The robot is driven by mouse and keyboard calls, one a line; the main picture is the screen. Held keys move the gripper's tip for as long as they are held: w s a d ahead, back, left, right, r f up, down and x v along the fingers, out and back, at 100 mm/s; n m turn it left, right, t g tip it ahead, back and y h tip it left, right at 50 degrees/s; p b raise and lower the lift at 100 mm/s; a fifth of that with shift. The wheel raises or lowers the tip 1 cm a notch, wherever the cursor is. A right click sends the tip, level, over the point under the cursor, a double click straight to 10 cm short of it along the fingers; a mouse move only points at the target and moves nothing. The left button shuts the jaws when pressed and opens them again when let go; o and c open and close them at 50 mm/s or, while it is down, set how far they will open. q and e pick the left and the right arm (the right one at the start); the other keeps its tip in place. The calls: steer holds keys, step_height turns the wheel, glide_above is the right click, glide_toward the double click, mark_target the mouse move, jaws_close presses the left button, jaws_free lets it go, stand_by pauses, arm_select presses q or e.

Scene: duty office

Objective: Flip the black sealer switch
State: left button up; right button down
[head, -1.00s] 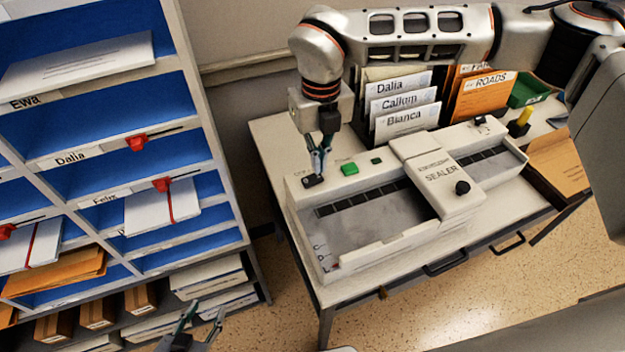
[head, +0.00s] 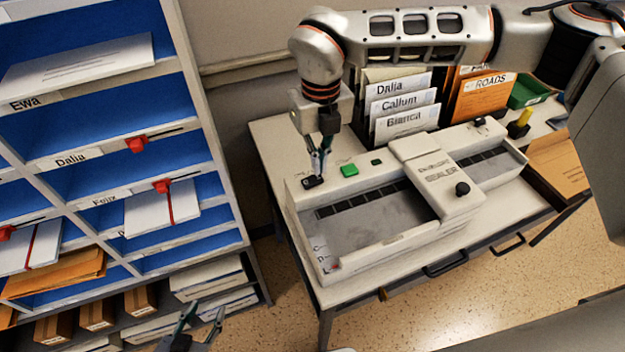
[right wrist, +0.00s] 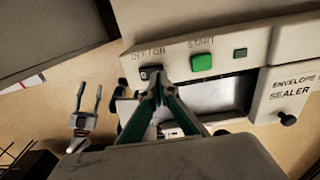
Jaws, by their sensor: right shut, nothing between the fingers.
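The envelope sealer (head: 375,230) is a long cream machine on the table. Its small black switch (head: 312,181) is at the left end of the back panel. In the right wrist view the switch (right wrist: 150,73) sits under an OFF/ON label, left of the green START button (right wrist: 202,62). My right gripper (head: 319,168) is shut and empty, pointing down with its fingertips at the switch, partly covering it. I cannot tell whether they touch or which way the switch is set. My left gripper (head: 203,322) is open and empty at the bottom edge, away from the sealer.
A pigeonhole shelf (head: 215,185) with envelopes and red tags stands at left. Behind the sealer are white name folders (head: 402,105), orange envelopes (head: 482,95) and a green tray (head: 527,90). A yellow peg (head: 521,119) stands at the sealer's right end.

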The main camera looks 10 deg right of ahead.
mark_target(319, 176)
steer(key=shift+f+b, duration=0.6)
steer(key=shift+f, duration=0.65)
stand_by(0.8)
steer(key=shift+r+p, duration=1.25)
steer(key=shift+r, duration=0.85)
steer(key=shift+r+p, duration=0.8)
steer(key=shift+r, duration=0.7)
